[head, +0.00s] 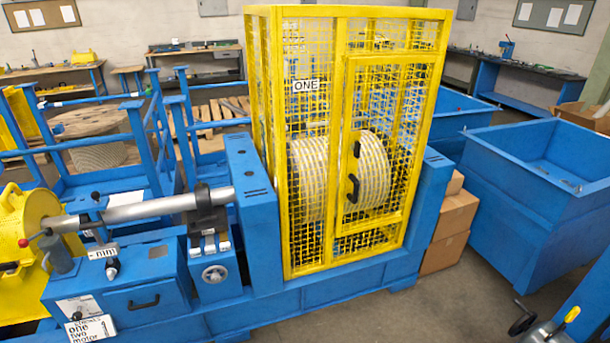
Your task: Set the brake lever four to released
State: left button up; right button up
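No lever marked four can be made out. The yellow mesh cage (345,60) bears a sign reading ONE (305,86). Neither of my grippers is in view.
A rope-wound drum (372,170) stands inside the cage, whose door looks shut. A grey shaft (140,210) runs to the blue machine frame (255,200). Cardboard boxes (450,217) and a blue bin (510,190) stand to the right.

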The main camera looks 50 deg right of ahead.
aim_at(574, 311)
jog(key=z, duration=3.55)
jog(key=i, duration=1.65)
jog(key=u, duration=0.05)
jog(key=k, duration=0.5)
jog(key=z, duration=0.8)
jog(key=i, duration=0.75)
